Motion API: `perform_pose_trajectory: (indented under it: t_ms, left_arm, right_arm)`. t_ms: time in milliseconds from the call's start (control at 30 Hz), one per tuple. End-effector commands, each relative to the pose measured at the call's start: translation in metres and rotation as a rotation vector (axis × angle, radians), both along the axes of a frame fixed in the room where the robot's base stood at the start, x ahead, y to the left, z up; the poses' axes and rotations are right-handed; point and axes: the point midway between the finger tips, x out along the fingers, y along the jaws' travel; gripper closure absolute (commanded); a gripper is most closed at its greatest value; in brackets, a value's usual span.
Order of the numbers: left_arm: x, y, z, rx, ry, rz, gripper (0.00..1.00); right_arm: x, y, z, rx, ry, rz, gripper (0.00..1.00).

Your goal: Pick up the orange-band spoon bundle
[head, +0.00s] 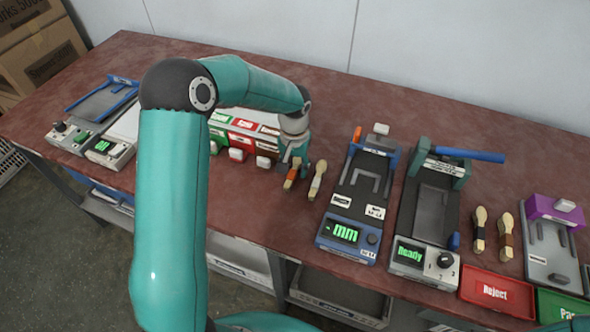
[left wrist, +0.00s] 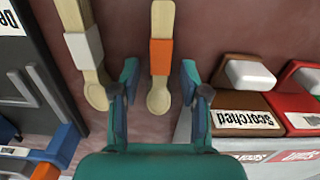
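The orange-band spoon bundle (head: 291,177) lies on the red-brown table, right of the labelled bins. In the left wrist view it is a pale wooden spoon shape with an orange band (left wrist: 161,56), its bowl end toward my gripper. My left gripper (head: 294,163) points down over it. In the left wrist view its two fingers (left wrist: 159,76) are open, one on each side of the bundle, with gaps between; I cannot tell the exact height. A white-band spoon bundle (head: 317,180) lies just beside it, also in the left wrist view (left wrist: 92,72). My right gripper is not in view.
A brown Scorched bin (left wrist: 245,108) and a red bin (left wrist: 303,105) stand close to the left gripper. A blue device reading "mm" (head: 343,232) and a "Ready" press (head: 410,253) stand to the right. More spoon bundles (head: 479,230) and a red Reject tray (head: 496,294) lie farther right.

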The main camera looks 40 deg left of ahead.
Motion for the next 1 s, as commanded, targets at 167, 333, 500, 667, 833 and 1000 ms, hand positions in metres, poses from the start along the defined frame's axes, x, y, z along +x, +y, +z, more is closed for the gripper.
perform_pose_trajectory:
  t_ms: [167, 333, 500, 667, 833, 1000]
  left_arm:
    - [0.0, 0.0, 0.0, 0.0, 0.0, 0.0, 0.86]
    - [0.0, 0.0, 0.0, 0.0, 0.0, 0.0, 1.0]
    - [0.0, 0.0, 0.001, 0.0, 0.0, -0.001, 1.0]
    - [0.0, 0.0, 0.003, 0.0, -0.001, -0.001, 1.0]
    - [0.001, -0.001, 0.014, 0.0, -0.003, -0.001, 1.0]
    - [0.002, 0.0, 0.038, 0.001, -0.006, -0.001, 1.0]
  right_arm:
    - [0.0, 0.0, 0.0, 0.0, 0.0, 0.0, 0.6]
    - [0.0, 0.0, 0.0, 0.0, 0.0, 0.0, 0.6]
    - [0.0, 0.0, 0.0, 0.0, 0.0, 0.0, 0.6]
    - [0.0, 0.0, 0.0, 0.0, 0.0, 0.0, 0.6]
    - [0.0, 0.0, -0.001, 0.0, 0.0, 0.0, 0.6]
    - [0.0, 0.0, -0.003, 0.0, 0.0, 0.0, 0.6]
